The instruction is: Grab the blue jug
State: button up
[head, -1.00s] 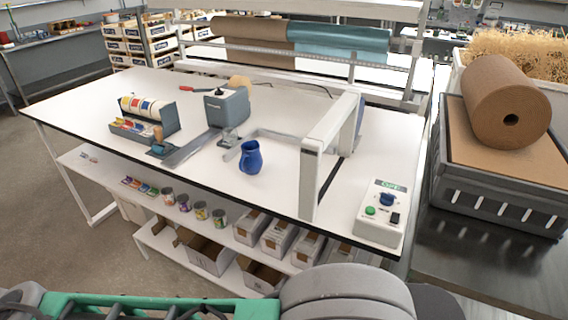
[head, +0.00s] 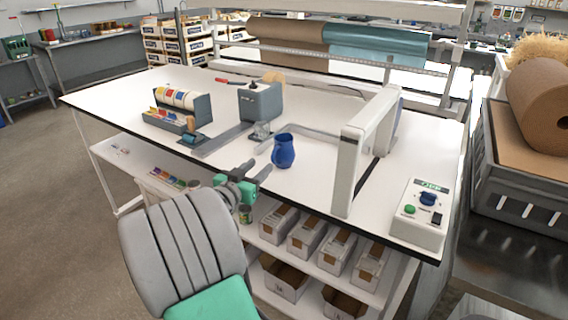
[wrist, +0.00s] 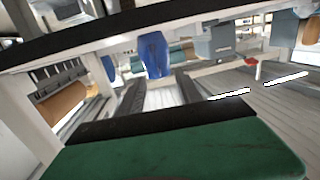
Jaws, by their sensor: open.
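The blue jug (head: 283,151) stands upright on the white table (head: 235,178) near its front edge, left of the white frame arch. It also shows in the wrist view (wrist: 154,54), ahead of the fingers and a little above them in the picture. My gripper (head: 256,170) is open and empty at the table's front edge, just left of and short of the jug. Its two dark fingers (wrist: 159,90) are spread apart in the wrist view, and the jug is not between them.
A white arch (head: 352,150) stands right of the jug, and a control box (head: 421,212) sits at the table's right corner. A grey dispenser (head: 260,103) and a tape rack (head: 183,103) stand to the left. Boxes (head: 305,233) fill the shelf below.

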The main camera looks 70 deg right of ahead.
aim_at(274, 152)
jog(key=shift+s+d+r+g+h+p, duration=0.2)
jog(key=shift+s+d+r, duration=0.15)
jog(key=shift+d, duration=0.25)
jog(key=shift+s+d+r+g+h+p, duration=0.1)
jog(key=shift+s+d+r+h+p, duration=0.15)
jog(key=shift+d, duration=0.35)
jog(key=d+p, duration=0.1)
jog(key=d, duration=0.4)
jog(key=shift+d+p, duration=0.25)
jog(key=shift+p, duration=0.1)
jog(key=shift+d, duration=0.35)
jog(key=shift+c, duration=0.4)
grip_shut()
